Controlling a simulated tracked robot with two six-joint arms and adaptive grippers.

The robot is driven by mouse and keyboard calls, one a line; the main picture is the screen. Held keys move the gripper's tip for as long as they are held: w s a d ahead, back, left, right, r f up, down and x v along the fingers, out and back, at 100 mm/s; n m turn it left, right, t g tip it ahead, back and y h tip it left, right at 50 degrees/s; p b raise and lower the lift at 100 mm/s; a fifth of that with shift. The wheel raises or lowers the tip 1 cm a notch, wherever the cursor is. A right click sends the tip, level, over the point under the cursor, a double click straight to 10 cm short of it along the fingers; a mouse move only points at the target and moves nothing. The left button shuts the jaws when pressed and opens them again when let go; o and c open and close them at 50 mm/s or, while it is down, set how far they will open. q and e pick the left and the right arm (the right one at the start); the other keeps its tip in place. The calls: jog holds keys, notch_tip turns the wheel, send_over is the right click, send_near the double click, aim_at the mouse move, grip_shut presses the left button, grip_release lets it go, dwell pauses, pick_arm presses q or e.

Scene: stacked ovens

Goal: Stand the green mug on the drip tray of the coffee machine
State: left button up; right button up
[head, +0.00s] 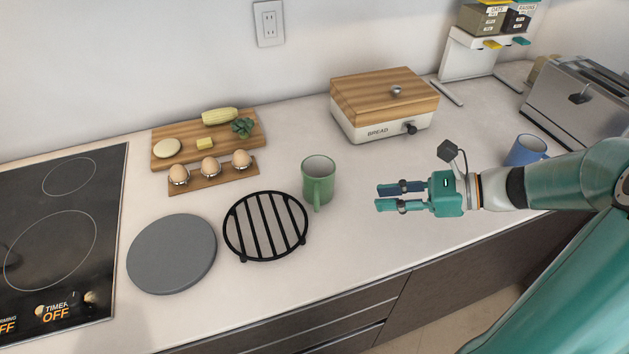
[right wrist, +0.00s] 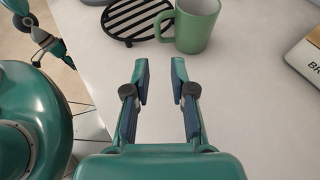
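The green mug (head: 319,180) stands upright on the counter, empty, its handle toward the front edge. It also shows at the top of the right wrist view (right wrist: 197,25), with its handle to the left. My right gripper (head: 382,197) is to the right of the mug, apart from it, fingers pointing left. In the right wrist view its two fingers (right wrist: 162,75) are spread with only counter between them. Part of my left arm, perhaps its gripper (right wrist: 18,12), shows at the upper left of the right wrist view. I cannot make out a coffee machine or drip tray.
A black round trivet (head: 265,226) is just left of the mug, then a grey disc (head: 172,254) and the cooktop (head: 62,230). Egg holder (head: 212,177), cutting board (head: 158,138) and bread box (head: 384,100) stand behind. A blue mug (head: 525,150) and silver toaster (head: 572,105) are right.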

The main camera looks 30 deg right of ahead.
send_near(316, 212)
jog(key=w+a, duration=0.1)
jog(key=w, duration=0.1)
jog(key=w+a, duration=0.1)
jog(key=w, duration=0.1)
jog(key=shift+a+r, duration=0.15)
jog(key=shift+r, duration=0.1)
jog(key=shift+s+f+x, duration=0.1)
jog(key=shift+f+x, duration=0.05)
jog(key=shift+x, duration=1.25)
jog(key=shift+s+f+x, duration=0.1)
jog(key=shift+f+x, duration=0.05)
jog(key=shift+x, duration=1.25)
grip_shut()
jog(key=shift+r, duration=0.1)
